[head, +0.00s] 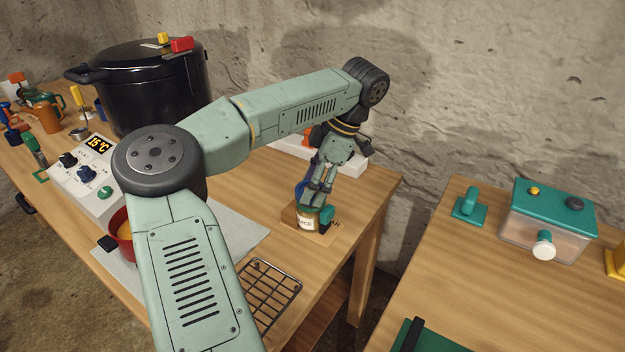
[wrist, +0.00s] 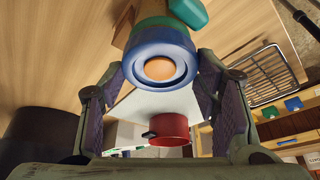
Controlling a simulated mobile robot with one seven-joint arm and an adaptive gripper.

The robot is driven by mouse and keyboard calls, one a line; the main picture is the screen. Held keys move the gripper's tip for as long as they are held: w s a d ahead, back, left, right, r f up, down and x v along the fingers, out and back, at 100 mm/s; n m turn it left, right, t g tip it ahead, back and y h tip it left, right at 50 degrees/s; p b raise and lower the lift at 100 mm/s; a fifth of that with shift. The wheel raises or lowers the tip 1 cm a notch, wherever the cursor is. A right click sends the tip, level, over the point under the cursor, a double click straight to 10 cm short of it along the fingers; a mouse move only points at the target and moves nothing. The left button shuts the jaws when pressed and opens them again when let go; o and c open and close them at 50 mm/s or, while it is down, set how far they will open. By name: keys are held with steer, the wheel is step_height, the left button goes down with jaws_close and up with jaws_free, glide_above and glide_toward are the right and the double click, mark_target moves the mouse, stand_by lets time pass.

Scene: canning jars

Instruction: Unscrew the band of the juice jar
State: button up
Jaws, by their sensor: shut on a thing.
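In the wrist view a blue ring-shaped band (wrist: 185,55) sits at the jar's top around an orange centre (wrist: 159,68). My gripper (head: 314,198) reaches down over the jar from above. In the wrist view its two fingers (wrist: 161,70) lie on opposite sides of the band, shut on it. The fingers hide most of the jar's top in the head view.
A teal block (head: 326,215) stands against the jar's right side. A wire rack (head: 272,290) lies nearer on the table. A red pot (wrist: 169,129), a control box (head: 84,180) and a big black pot (head: 150,95) stand leftward. A gap separates the right table (head: 460,265).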

steer(key=shift+r, duration=0.1)
steer(key=shift+r+p, duration=1)
steer(key=shift+r, duration=0.15)
step_height(320, 180, up, 3)
steer(key=shift+f+p, duration=0.1)
steer(key=shift+p, duration=1.1)
steer(key=shift+r+b, duration=0.4)
steer(key=shift+r, duration=0.15)
